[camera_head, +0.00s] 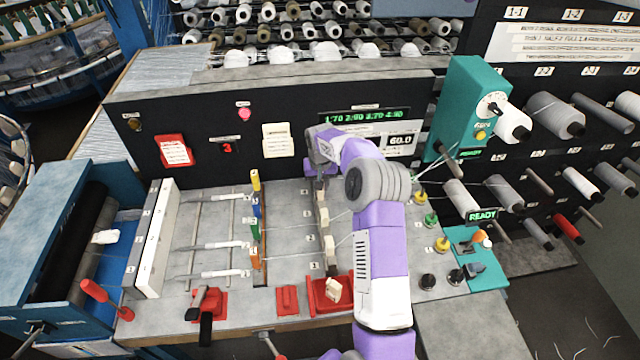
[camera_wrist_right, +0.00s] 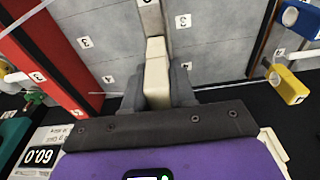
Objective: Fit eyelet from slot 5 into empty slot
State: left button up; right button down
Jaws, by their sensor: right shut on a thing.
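My right gripper (camera_head: 320,176) reaches the far end of the central eyelet rail in the head view. In the right wrist view the gripper (camera_wrist_right: 158,88) has its dark fingers shut on both sides of a cream eyelet (camera_wrist_right: 157,68), in line with the rail. Whether this eyelet is seated in the rail or lifted clear cannot be told. My left gripper is not in view.
A red tray (camera_head: 318,305) with a cream block (camera_head: 333,290) sits at the front edge. Coloured pieces, yellow (camera_head: 256,180) and blue (camera_head: 256,210), stand left of the rail. A black panel (camera_head: 205,135) rises behind; a teal unit (camera_head: 462,120) stands at right.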

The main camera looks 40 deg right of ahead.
aim_at(320, 192)
jog(key=shift+f, duration=0.1)
jog(key=shift+f+b, duration=1.45)
jog(key=shift+f, duration=0.6)
jog(key=c, duration=0.8)
grip_release()
jog(key=shift+c, duration=0.2)
jog(key=shift+r, duration=0.1)
jog(key=r, duration=0.7)
jog(key=shift+s+a+r, duration=0.25)
jog(key=shift+s, duration=0.15)
